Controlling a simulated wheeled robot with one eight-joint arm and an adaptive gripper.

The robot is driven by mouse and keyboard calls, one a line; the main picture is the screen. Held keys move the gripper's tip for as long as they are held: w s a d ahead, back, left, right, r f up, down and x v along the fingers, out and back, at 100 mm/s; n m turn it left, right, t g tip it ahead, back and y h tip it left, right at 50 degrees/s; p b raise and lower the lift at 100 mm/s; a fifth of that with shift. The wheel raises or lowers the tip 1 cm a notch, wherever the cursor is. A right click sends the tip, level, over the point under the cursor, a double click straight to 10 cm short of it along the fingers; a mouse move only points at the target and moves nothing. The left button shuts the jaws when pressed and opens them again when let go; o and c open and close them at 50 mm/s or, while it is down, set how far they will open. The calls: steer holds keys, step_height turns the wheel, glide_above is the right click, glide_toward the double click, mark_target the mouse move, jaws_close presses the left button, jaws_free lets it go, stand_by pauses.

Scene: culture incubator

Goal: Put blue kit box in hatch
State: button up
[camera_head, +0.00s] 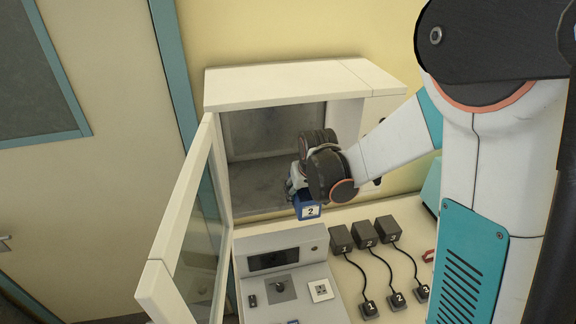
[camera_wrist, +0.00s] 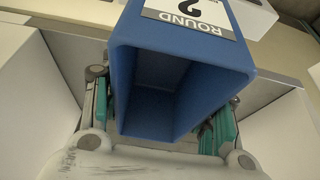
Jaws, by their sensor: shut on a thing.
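The blue kit box (camera_head: 308,211) carries a white label with a "2". In the wrist view the blue box (camera_wrist: 183,130) is seen large, with its open top facing the camera and a "ROUND 2" label. My gripper (camera_head: 297,188) is shut on the box, with a finger on each side of it in the wrist view (camera_wrist: 165,125). It holds the box at the front of the hatch (camera_head: 265,130), a white wall cabinet with a grey interior. The hatch's glass door (camera_head: 205,235) stands open to the left. My wrist hides part of the hatch's right interior.
A grey control panel (camera_head: 285,262) with a dark display sits below the hatch. Black numbered blocks (camera_head: 365,233) with cables to smaller plugs (camera_head: 397,299) lie to its right on the pale counter (camera_head: 345,214). The visible hatch floor (camera_head: 255,185) looks clear.

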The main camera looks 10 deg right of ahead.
steer(key=w+p, duration=0.1)
steer(key=w, duration=0.9)
steer(key=shift+p, duration=0.3)
steer(key=w, duration=0.2)
steer(key=w+p, duration=0.1)
steer(key=shift+w+f, duration=0.2)
steer(key=shift+f, duration=0.5)
steer(key=shift+s, duration=0.2)
steer(key=shift+f, duration=0.1)
steer(key=shift+f, duration=0.25)
steer(key=o, duration=1.1)
steer(key=shift+r, duration=0.1)
